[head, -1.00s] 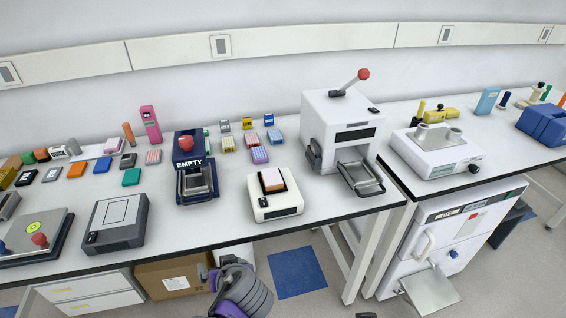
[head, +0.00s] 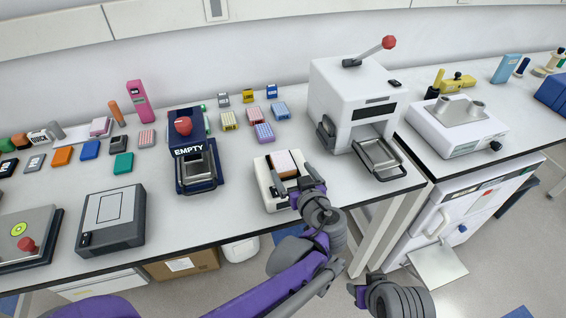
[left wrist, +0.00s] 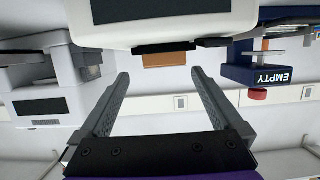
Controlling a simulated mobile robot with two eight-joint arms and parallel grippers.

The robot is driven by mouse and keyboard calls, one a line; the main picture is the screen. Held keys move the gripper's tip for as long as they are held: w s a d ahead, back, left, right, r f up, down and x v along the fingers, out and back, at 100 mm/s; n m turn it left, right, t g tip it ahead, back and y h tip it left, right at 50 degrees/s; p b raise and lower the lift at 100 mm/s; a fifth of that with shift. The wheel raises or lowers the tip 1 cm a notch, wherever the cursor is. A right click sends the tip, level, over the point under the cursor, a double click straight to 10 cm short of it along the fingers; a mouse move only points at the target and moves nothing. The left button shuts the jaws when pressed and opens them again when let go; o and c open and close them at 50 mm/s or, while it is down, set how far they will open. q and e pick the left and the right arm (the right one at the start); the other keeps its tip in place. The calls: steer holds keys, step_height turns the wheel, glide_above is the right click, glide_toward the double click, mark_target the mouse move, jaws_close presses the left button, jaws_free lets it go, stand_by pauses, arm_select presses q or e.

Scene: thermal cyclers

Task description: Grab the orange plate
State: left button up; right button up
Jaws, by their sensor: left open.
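The orange plate (left wrist: 169,60) shows its orange side in the left wrist view, just below a dark slot of a small white device. My left gripper (head: 294,178) is open at the device's right front side, close to the plate. In the left wrist view its two fingers (left wrist: 160,74) stand wide apart, with the plate ahead between them and nothing held. My right gripper (head: 358,289) shows partly at the bottom; its jaws are unclear.
A navy device marked EMPTY (head: 195,168) stands to the left. A large white press (head: 355,95) with a red-knobbed lever and a front tray (head: 380,158) stands to the right. Colored plates and boxes (head: 262,133) lie behind. The bench's front edge runs below my left arm.

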mark_target(284, 163)
arm_select(q)
steer(key=x, duration=0.5)
steer(key=shift+w+a, duration=0.15)
steer(key=shift+a, duration=0.25)
steer(key=c, duration=1.4)
